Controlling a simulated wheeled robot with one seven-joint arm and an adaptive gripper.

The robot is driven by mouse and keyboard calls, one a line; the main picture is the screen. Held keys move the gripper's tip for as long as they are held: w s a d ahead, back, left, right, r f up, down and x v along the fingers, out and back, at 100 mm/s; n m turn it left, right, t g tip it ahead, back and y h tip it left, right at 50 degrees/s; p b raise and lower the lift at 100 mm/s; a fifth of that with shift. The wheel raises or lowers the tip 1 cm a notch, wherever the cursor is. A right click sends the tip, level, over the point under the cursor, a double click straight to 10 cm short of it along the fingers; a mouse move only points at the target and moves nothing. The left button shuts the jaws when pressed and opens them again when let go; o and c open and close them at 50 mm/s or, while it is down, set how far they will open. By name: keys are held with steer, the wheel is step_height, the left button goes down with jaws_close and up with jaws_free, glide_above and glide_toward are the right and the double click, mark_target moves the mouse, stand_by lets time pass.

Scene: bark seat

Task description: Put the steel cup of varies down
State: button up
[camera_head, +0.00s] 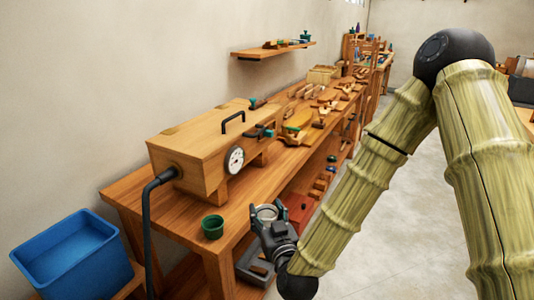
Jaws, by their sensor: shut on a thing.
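My gripper (268,219) is at the lower middle of the head view, near the front edge of the wooden workbench (180,225). It is shut on the steel cup (266,213), a small grey metal cup with its round rim showing between the fingers. The fingers hide part of the cup's sides. The cup looks upright. Whether its base touches anything is hidden.
A long wooden box (205,150) with a gauge and a black hose sits behind. Clamps and tools crowd the farther bench. A blue bin (72,255) stands at lower left. Floor is clear at right.

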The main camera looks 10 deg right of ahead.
steer(key=w+a+p, duration=0.1)
steer(key=w+a, duration=0.1)
steer(key=w, duration=0.2)
steer(key=w+a+f, duration=0.1)
steer(key=w+a, duration=0.1)
steer(key=w, duration=0.2)
steer(key=w+a+p, duration=0.1)
steer(key=w+a, duration=0.2)
steer(key=w, duration=0.1)
steer(key=shift+w+f+p, duration=0.2)
steer(key=shift+w+p, duration=0.15)
steer(key=shift+w, duration=0.05)
steer(key=shift+a+f+p, duration=0.1)
steer(key=shift+f+p, duration=0.35)
steer(key=shift+f, duration=1.3)
steer(key=shift+f, duration=0.2)
steer(key=o, duration=1.1)
steer(key=shift+r, duration=0.1)
